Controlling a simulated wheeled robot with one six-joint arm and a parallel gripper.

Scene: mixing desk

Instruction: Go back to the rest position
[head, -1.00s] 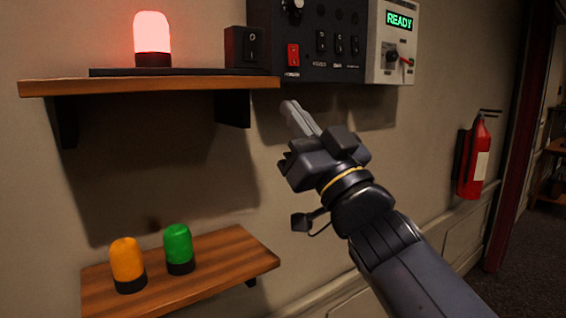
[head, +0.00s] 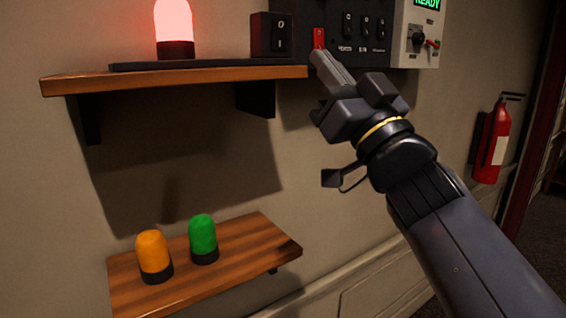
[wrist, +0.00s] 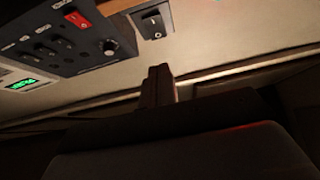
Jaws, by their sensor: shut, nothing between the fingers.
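My gripper (head: 322,62) is shut and empty. In the head view its fingertips overlap the lower edge of the black control panel (head: 345,42), just under the red switch (head: 319,37); I cannot tell whether they touch it. The wrist view shows the closed fingers (wrist: 158,86) against bare wall, with the panel (wrist: 55,50) and its red switch (wrist: 78,20) at the upper left, apart from the fingers. A black switch box (head: 272,35) stands left of the panel, and also shows in the wrist view (wrist: 152,22).
A glowing red lamp (head: 174,30) stands on the upper wooden shelf (head: 200,78). The lower shelf (head: 240,262) bears an orange lamp (head: 154,255) and a green lamp (head: 203,238). A grey box (head: 418,30) reads READY. A fire extinguisher (head: 492,140) hangs at the right.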

